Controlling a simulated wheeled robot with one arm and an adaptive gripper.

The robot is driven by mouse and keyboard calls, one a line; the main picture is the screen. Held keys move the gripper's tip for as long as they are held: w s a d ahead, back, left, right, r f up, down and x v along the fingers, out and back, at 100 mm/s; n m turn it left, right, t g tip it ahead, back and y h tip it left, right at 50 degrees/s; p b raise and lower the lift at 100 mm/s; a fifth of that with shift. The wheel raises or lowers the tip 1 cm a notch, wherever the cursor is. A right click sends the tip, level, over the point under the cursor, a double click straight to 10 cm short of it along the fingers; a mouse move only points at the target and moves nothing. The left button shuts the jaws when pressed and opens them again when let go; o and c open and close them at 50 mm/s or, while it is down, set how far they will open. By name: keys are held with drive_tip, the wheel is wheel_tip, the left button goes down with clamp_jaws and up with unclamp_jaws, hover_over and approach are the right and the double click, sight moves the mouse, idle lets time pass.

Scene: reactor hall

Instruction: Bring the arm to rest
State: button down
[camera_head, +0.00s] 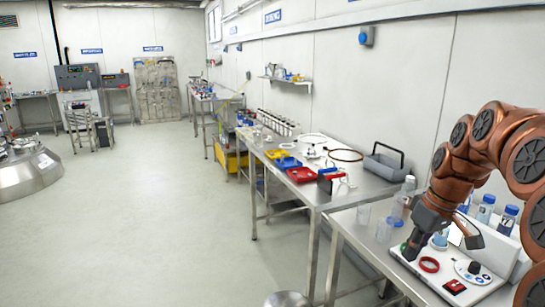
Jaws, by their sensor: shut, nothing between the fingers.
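My arm, copper-coloured with dark joint caps, comes in from the right edge of the head view and arches over the near steel table. My gripper (411,251) is dark and points down at the left part of a white board (437,288). It is shut with nothing held. Whether its tips touch the board or stay just above it cannot be told. A red ring (429,264) lies on the board just right of the gripper. A small green spot shows beside the fingertips.
Blue-capped bottles (485,208) stand behind the board, close to the arm. Clear cups (363,214) stand to its left. A farther steel table holds red trays (302,174) and a grey carrier (385,163). The floor (150,220) on the left is clear.

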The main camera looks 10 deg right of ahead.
drive_tip(key=s+a+f+g, duration=0.1)
drive_tip(key=s+a+f, duration=0.1)
drive_tip(key=s+a, duration=0.55)
drive_tip(key=s+a+f+m+g+h, duration=0.1)
drive_tip(key=s+a+f, duration=0.3)
drive_tip(key=s, duration=0.5)
drive_tip(key=s+a+f+m+g+h, duration=0.1)
drive_tip(key=s+a+f, duration=0.4)
drive_tip(key=s, duration=0.5)
drive_tip(key=shift+s+a+m, duration=0.2)
drive_tip(key=shift+a+m, duration=0.25)
drive_tip(key=shift+m, duration=0.35)
